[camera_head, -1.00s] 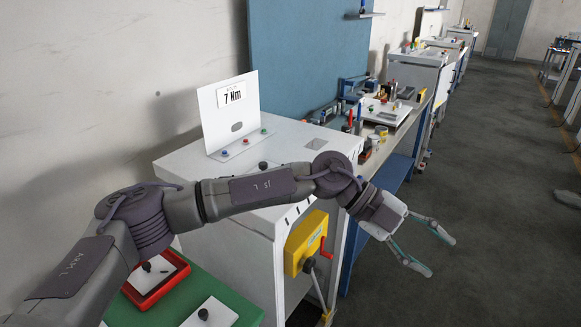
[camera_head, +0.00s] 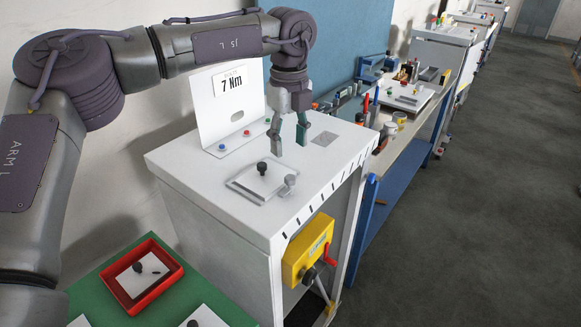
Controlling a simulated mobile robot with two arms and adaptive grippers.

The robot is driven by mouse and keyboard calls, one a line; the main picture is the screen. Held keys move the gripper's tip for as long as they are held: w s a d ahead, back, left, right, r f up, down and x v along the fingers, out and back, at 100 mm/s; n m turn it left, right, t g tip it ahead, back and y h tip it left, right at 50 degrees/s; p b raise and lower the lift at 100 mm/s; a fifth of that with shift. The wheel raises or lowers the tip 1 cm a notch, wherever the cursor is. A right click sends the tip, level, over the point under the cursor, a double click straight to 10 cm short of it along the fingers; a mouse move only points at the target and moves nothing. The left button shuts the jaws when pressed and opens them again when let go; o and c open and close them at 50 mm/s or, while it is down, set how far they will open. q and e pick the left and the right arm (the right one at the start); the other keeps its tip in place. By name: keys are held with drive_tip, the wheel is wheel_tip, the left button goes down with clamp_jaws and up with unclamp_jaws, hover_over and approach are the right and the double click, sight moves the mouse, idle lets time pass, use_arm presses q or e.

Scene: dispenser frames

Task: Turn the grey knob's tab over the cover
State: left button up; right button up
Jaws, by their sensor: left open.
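The grey knob (camera_head: 290,181) stands at the right corner of a light grey plate on the white cabinet top. The flat plate that looks like the cover (camera_head: 247,187) carries a black knob (camera_head: 262,168). Which way the grey knob's tab points is too small to tell. My left gripper (camera_head: 287,150) points down above the cabinet top, behind the grey knob in the picture and apart from it. Its fingers are spread and empty. My right gripper is not in view.
An upright white panel marked 7 Nm (camera_head: 238,95) stands at the back of the cabinet. A yellow box (camera_head: 307,252) with a red handle is on its front. A red tray (camera_head: 143,299) lies on a green surface at lower left.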

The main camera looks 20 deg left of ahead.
use_arm(q)
drive_tip(key=p, duration=0.2)
hover_over(291, 177)
drive_tip(key=f, duration=0.4)
drive_tip(key=shift+s+a, duration=0.1)
drive_tip(key=shift+s, duration=0.2)
drive_tip(key=f, duration=0.3)
drive_tip(key=f+p, duration=0.1)
drive_tip(key=shift+w+f, duration=0.2)
drive_tip(key=shift+w, duration=0.2)
drive_tip(key=shift+s+f, duration=0.1)
drive_tip(key=shift+f, duration=0.2)
drive_tip(key=shift+s+f, duration=0.1)
drive_tip(key=shift+f, duration=0.2)
drive_tip(key=c, duration=1)
clamp_jaws()
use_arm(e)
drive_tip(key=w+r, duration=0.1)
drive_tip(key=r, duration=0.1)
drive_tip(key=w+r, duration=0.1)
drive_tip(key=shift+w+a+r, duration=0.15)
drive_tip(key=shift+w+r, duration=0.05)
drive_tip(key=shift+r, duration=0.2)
